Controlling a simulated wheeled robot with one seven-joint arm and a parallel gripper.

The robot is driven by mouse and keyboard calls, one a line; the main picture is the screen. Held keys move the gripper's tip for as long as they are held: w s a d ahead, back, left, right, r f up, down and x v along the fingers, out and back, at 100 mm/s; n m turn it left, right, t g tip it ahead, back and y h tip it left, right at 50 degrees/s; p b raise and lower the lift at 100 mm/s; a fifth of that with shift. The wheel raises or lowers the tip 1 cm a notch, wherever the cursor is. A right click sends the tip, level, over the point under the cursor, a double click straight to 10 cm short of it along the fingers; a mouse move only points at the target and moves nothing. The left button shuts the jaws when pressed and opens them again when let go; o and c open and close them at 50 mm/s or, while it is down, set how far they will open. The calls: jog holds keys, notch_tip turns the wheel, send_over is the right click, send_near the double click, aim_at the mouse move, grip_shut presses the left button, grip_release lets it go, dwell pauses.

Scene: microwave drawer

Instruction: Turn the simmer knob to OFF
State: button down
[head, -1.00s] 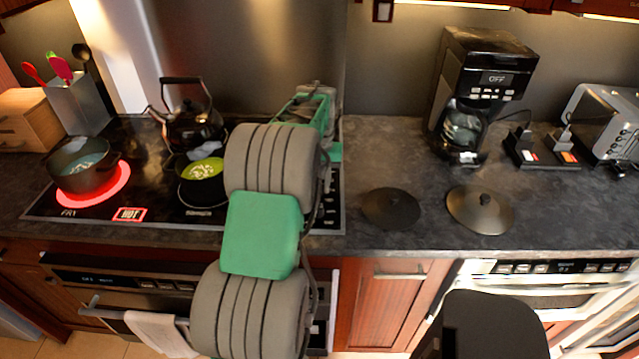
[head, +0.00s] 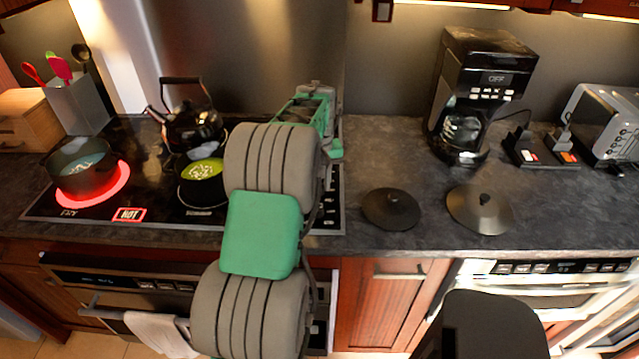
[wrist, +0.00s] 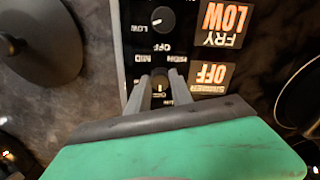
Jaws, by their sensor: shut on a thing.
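In the wrist view, the small dark simmer knob (wrist: 160,85) sits on the black control strip. The two grey fingers of my gripper (wrist: 160,92) are on either side of it, shut on it. The lit label beside it (wrist: 211,76) reads SIMMER OFF, upside down in this view. Another dark knob (wrist: 163,18) is farther up the strip, beside a lit label (wrist: 224,22) that reads FRY LOW. In the head view, my arm hides the simmer knob and my fingertips.
A pot (head: 83,170) stands on the glowing red burner at the left of the cooktop, with HOT lit near it. A pot with green contents (head: 203,181) and a kettle (head: 191,125) stand nearer my arm. Two dark lids (head: 390,209) (head: 480,209) lie on the counter.

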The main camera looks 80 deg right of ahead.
aim_at(320, 187)
jog(key=shift+r, duration=0.1)
jog(key=c, duration=1.1)
grip_release()
jog(key=shift+c, duration=0.2)
notch_tip(320, 187, up, 8)
jog(key=shift+f+b, duration=0.15)
jog(key=shift+b, duration=0.35)
